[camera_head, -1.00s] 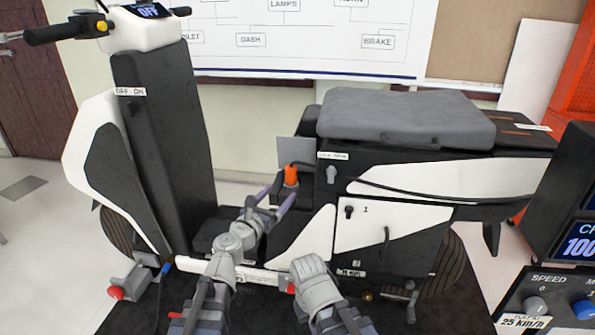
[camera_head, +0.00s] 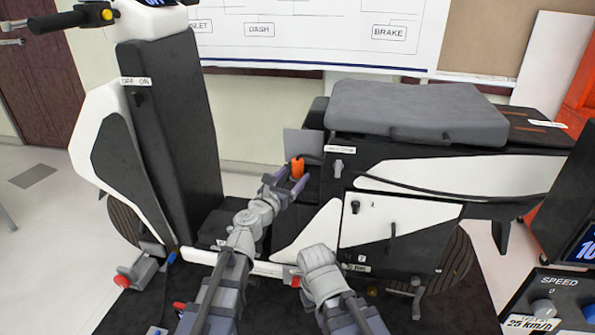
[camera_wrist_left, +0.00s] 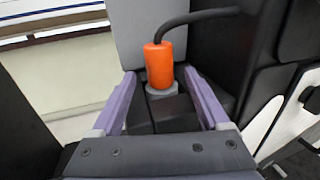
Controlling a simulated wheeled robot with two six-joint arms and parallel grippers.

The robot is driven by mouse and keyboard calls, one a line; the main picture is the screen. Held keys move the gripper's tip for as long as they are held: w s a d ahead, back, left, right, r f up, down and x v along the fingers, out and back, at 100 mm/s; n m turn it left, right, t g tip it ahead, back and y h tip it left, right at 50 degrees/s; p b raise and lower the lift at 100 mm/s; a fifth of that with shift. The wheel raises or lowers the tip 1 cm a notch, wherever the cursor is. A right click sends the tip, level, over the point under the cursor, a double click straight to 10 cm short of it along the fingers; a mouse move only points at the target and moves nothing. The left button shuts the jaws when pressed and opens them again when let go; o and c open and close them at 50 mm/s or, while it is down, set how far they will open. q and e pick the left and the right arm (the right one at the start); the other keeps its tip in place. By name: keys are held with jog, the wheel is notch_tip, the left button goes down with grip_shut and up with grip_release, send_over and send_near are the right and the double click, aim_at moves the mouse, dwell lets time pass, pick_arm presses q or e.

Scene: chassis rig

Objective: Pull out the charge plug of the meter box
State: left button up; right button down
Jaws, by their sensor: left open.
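The orange charge plug (camera_head: 298,168) stands upright at the front of the scooter's seat section, with a black cable leaving its top. In the left wrist view the plug (camera_wrist_left: 158,66) sits on a grey round socket (camera_wrist_left: 162,91) on a dark surface. My left gripper (camera_head: 284,178) is open, with its purple fingers (camera_wrist_left: 158,88) on either side of the plug and socket and gaps showing on both sides. My right arm (camera_head: 325,280) reaches in from below; its fingers cannot be made out.
The grey seat (camera_head: 415,110) is right of the plug, above a white side panel (camera_head: 395,225) with a handle. The black cable (camera_head: 400,188) runs along the body. The dark front column (camera_head: 170,130) stands to the left. A control box (camera_head: 560,305) is at lower right.

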aim_at(295, 173)
pick_arm(q)
jog(key=x, duration=0.3)
jog(key=shift+w+d, duration=0.15)
jog(key=shift+w, duration=0.15)
jog(key=shift+s, duration=0.1)
grip_shut()
